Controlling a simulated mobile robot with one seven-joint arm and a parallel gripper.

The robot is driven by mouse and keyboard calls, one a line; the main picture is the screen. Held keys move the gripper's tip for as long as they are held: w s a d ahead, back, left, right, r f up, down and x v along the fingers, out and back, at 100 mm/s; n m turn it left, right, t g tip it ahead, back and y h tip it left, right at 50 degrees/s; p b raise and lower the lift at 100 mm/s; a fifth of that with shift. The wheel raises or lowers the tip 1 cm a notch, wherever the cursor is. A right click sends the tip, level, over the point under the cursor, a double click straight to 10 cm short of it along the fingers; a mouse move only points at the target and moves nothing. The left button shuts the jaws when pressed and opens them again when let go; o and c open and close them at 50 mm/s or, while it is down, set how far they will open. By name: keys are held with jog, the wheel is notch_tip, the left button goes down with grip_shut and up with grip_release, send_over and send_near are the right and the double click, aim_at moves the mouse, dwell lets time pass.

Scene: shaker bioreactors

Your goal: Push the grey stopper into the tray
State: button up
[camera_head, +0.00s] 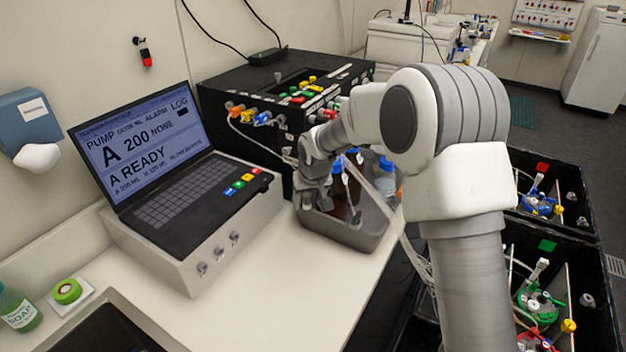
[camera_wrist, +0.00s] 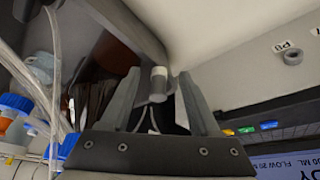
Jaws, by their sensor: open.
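The tray (camera_head: 345,232) is a grey metal pan on the bench, holding bottles with blue caps. My gripper (camera_head: 312,190) points down at its left side, beside the console. In the wrist view my gripper (camera_wrist: 159,75) is open, one finger on each side of a small grey cylinder with a pale band, which looks like the grey stopper (camera_wrist: 158,86). The stopper is close to the tray's rim (camera_wrist: 132,25); I cannot tell whether it touches the rim or a finger. The stopper is not distinguishable in the head view.
A laptop console (camera_head: 190,235) stands left of the tray, with round grey fittings on its front. A black pump box (camera_head: 285,95) is behind. Pale tubes (camera_wrist: 50,60) run beside the bottles. The white bench (camera_head: 300,300) is clear in front; black crates (camera_head: 565,265) are at right.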

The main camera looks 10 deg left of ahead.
jog(key=v, duration=1.4)
jog(key=s+d+r+m, duration=0.1)
jog(key=s+d+r, duration=0.55)
jog(key=d, duration=0.25)
jog(key=s+d+m, duration=0.1)
jog(key=s+d, duration=0.3)
jog(key=s, duration=0.3)
jog(key=s+d+m+t+h, duration=0.1)
jog(key=s+d, duration=0.4)
jog(key=s, duration=0.3)
jog(key=s+d+m, duration=0.1)
jog(key=s+d, duration=0.3)
jog(key=s, duration=0.3)
jog(key=shift+s+d+f+m+t+h, duration=0.3)
jog(key=shift+d+f, duration=0.05)
